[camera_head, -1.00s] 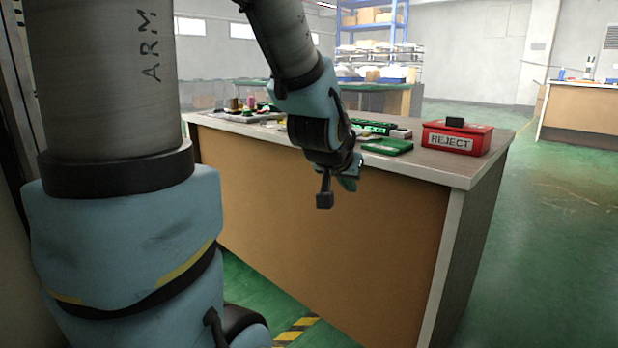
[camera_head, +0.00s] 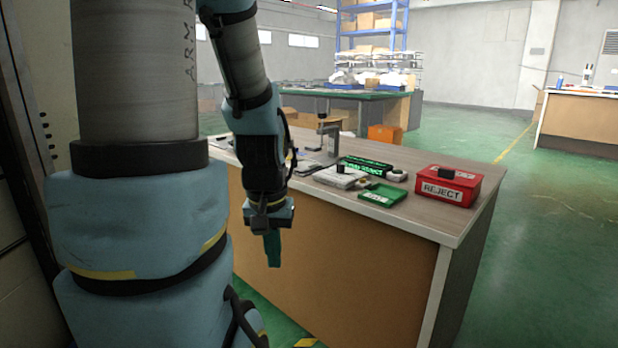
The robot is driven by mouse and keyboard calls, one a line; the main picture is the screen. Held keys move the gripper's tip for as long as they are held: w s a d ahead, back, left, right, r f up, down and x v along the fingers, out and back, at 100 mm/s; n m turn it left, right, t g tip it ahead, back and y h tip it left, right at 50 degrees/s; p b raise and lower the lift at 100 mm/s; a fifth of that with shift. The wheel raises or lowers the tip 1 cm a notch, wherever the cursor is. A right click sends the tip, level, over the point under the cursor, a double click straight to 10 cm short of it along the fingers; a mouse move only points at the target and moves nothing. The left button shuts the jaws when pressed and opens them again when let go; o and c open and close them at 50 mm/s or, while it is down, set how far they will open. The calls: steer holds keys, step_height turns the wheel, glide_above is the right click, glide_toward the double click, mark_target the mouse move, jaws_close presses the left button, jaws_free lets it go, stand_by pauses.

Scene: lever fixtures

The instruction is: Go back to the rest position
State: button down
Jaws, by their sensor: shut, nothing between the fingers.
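My gripper (camera_head: 272,250) hangs at the end of my arm, fingers pointing down, in front of the workbench's near side. Its green fingers are together, and I see nothing held in them. The wooden workbench (camera_head: 350,270) stands behind and to the right of the gripper. My upper arm and wrist hide the left part of the bench top.
On the bench top are a red REJECT box (camera_head: 447,187), a green tray (camera_head: 383,195), a black unit with green markings (camera_head: 366,167) and a pale fixture (camera_head: 340,177). An orange box (camera_head: 384,134) stands behind. Green floor is clear to the right.

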step_height(320, 180, up, 18)
steer(key=p, duration=1.5)
steer(key=shift+r+p, duration=0.15)
steer(key=shift+p, duration=0.25)
